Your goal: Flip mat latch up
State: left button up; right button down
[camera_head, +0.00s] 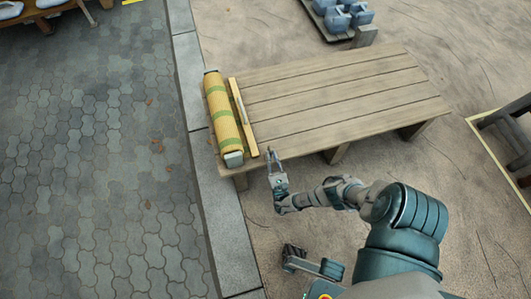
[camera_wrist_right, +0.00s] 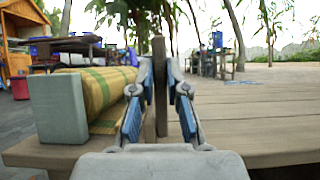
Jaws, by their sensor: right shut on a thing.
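The rolled yellow mat (camera_head: 222,112) with green bands and grey end blocks lies across the left end of the wooden bench (camera_head: 335,95). The mat latch (camera_head: 242,118), a long light wooden strip, runs beside the roll on its right. In the wrist view, the latch (camera_wrist_right: 160,85) shows end-on as an upright brown piece between the fingers, right of the mat (camera_wrist_right: 100,90). My right gripper (camera_head: 272,154) is at the bench's front edge, near the strip's near end. In the wrist view, its fingers (camera_wrist_right: 160,100) are shut on the latch.
The bench top right of the strip is clear. A stone kerb (camera_head: 215,195) and grey paving (camera_head: 100,150) lie to the left. Blue-grey objects (camera_head: 345,15) stand on a low platform behind the bench. A dark frame (camera_head: 510,125) stands at the far right.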

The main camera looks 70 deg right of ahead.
jog(key=shift+a+f, duration=0.1)
dwell(0.3)
jog(key=c, duration=1.2)
grip_release()
jog(key=shift+o, duration=0.2)
jog(key=shift+s+a+f, duration=0.2)
jog(key=shift+s+f, duration=0.05)
jog(key=v, duration=0.6)
jog(key=shift+a+f, duration=0.2)
jog(key=shift+f, duration=0.15)
